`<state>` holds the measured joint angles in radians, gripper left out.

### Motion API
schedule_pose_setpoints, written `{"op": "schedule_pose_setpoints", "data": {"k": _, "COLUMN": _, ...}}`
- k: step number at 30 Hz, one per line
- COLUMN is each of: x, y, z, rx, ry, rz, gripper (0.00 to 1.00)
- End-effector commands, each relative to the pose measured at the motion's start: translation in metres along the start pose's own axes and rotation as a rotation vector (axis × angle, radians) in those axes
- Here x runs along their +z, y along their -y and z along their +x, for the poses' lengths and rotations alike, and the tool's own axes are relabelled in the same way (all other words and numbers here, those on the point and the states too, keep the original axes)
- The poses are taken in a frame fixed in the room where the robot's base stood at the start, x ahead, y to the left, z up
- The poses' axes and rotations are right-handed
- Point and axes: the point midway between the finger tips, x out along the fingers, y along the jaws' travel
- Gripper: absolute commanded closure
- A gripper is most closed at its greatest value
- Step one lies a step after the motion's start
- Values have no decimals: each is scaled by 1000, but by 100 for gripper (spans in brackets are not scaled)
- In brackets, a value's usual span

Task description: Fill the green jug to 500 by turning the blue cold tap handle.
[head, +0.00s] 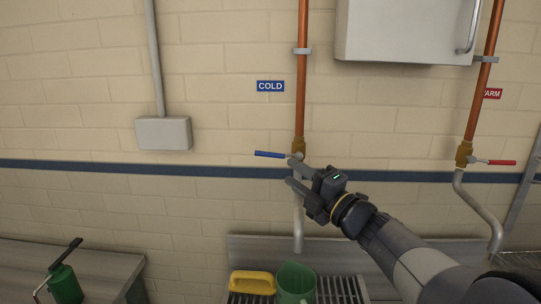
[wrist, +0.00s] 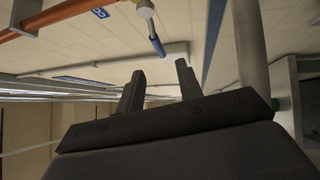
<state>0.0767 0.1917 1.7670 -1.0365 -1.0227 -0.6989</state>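The blue cold tap handle (head: 270,154) points left from the brass valve (head: 298,146) on the copper pipe under the COLD sign. It also shows in the wrist view (wrist: 157,44), beyond my fingertips. My gripper (head: 290,170) is open and empty, its two fingers apart in the wrist view (wrist: 160,70). In the head view it is just below and right of the handle, overlapping the top of the grey spout (head: 298,225). The green jug (head: 295,283) stands below the spout, cut off by the frame's bottom edge. No stream shows; its water level and marks cannot be read.
A yellow object (head: 252,282) lies left of the jug on the slatted rack (head: 340,291). A red warm tap handle (head: 502,162) is at the right. A dark green pump bottle (head: 65,283) stands on the left bench (head: 110,265). A white cabinet (head: 400,30) hangs above.

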Motion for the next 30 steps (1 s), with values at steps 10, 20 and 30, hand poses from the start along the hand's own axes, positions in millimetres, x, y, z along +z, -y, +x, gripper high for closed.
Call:
{"op": "schedule_pose_setpoints", "data": {"k": 10, "x": 0, "y": -4, "z": 63, "rx": -1, "ry": 0, "rz": 5, "gripper": 65}}
{"op": "schedule_pose_setpoints", "data": {"k": 20, "x": 0, "y": -2, "z": 100, "rx": 1, "ry": 2, "rz": 5, "gripper": 65}}
{"op": "schedule_pose_setpoints", "data": {"k": 30, "x": 0, "y": 0, "z": 101, "rx": 0, "ry": 4, "rz": 5, "gripper": 68}}
